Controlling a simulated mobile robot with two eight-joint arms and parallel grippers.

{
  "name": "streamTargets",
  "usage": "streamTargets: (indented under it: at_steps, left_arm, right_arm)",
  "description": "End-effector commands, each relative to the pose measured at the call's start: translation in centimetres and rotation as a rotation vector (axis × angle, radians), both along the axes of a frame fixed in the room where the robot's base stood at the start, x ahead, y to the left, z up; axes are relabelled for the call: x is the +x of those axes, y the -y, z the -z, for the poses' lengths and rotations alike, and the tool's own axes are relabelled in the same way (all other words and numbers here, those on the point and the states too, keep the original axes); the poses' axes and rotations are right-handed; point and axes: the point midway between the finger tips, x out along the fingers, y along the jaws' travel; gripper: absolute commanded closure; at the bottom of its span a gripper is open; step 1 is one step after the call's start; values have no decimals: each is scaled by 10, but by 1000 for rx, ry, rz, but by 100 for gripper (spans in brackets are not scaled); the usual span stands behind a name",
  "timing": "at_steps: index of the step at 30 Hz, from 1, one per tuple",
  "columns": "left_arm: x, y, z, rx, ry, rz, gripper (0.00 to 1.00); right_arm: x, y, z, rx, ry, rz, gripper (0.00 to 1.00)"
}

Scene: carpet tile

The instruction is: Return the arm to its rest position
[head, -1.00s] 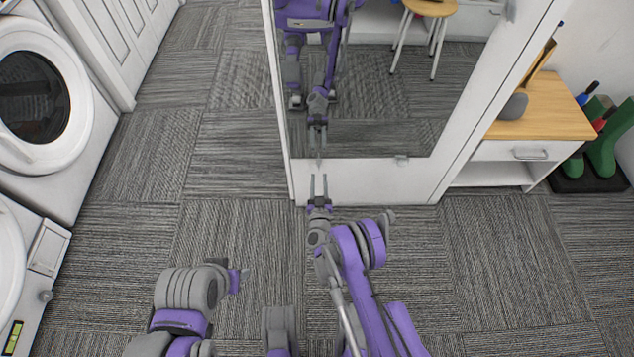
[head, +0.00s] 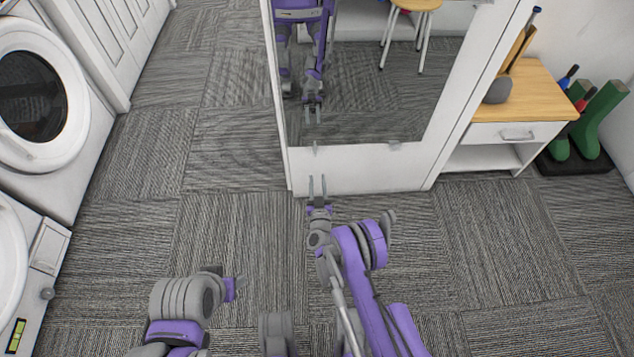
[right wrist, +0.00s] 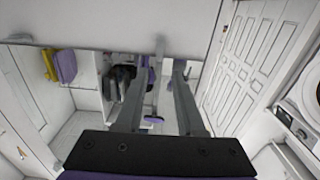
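My right arm (head: 365,285) reaches forward over the carpet in the head view. My right gripper (head: 318,190) is at its end, in front of the lower white frame of the mirror door. Its two fingers stand apart with nothing held between them. In the right wrist view the fingers (right wrist: 158,105) are also apart, facing the mirror. My left arm (head: 180,310) is folded low at the left. Its gripper (head: 238,287) is small and seen side-on, so its opening cannot be told.
The mirror door (head: 360,173) stands ahead, reflecting my body. A white cabinet with a wooden top (head: 540,95) and green boots (head: 597,120) are at right. A white washer (head: 75,165) is at left. Carpet (head: 225,150) is clear between washer and mirror.

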Motion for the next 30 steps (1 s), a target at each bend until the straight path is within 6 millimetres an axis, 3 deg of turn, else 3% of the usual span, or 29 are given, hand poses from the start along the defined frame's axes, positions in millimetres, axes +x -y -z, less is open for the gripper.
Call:
streamTargets:
  at_steps: [10,14,17,23,30]
  left_arm:
    - [0,0,0,0,0,0,50]
    - [0,0,0,0,0,0,50]
    - [0,0,0,0,0,0,50]
    - [0,0,0,0,0,0,50]
    - [0,0,0,0,0,0,50]
  right_arm:
    - [0,0,0,0,0,0,62]
    - [7,-1,-14,0,-14,-16,62]
    - [18,-2,-40,0,-47,-48,62]
    - [30,0,-115,0,-164,-137,62]
    - [5,15,-192,-2,-338,-210,62]
